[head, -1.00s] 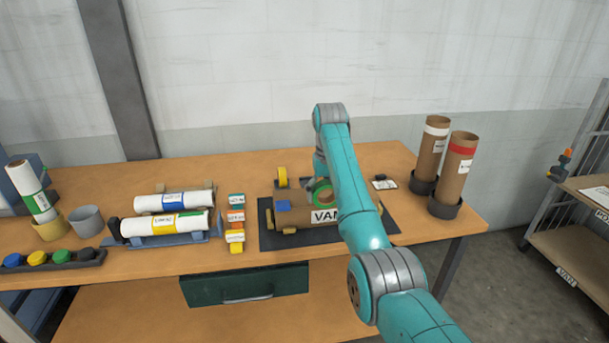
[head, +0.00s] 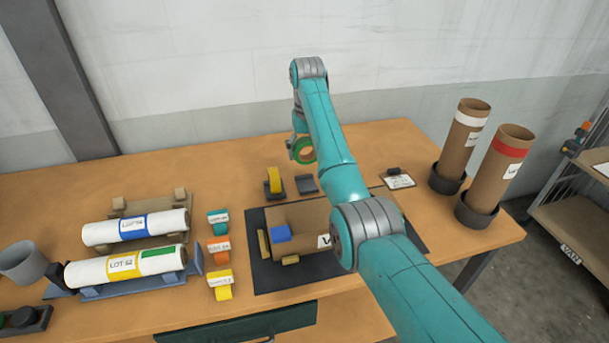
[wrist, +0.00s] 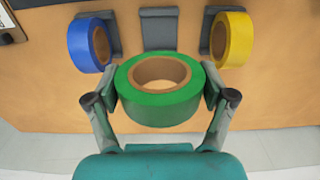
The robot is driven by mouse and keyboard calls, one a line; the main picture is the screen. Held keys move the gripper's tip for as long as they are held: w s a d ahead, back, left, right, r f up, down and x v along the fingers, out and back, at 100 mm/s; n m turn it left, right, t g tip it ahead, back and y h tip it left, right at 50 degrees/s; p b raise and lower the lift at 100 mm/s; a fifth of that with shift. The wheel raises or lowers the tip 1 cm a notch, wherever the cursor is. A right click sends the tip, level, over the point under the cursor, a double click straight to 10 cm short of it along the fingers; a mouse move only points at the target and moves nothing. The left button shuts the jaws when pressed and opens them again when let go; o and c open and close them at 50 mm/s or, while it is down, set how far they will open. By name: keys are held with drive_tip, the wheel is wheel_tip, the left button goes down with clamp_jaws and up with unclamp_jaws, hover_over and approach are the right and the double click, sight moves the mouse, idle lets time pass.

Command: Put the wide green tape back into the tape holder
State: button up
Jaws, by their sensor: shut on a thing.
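The wide green tape (wrist: 158,108) is a thick ring with a brown core. My gripper (wrist: 160,80) is shut on it, one finger on each side. The tape holder has an empty grey slot (wrist: 159,28) between the blue tape (wrist: 90,45) and the yellow tape (wrist: 233,40) in the wrist view. The green tape appears just below that slot in this view, apart from it. In the head view the green tape (head: 310,155) is held up beyond the yellow tape (head: 274,181) and the empty slot (head: 306,184). My arm hides the blue tape there.
White rolls (head: 120,267) and small labelled tapes (head: 220,250) are left. Tall cardboard tubes (head: 495,170) stand right.

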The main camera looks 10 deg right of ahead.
wheel_tip(320, 180, down, 9)
drive_tip(key=shift+r, duration=0.15)
idle(0.4)
drive_tip(key=o, duration=0.9)
wheel_tip(320, 180, up, 12)
idle(0.4)
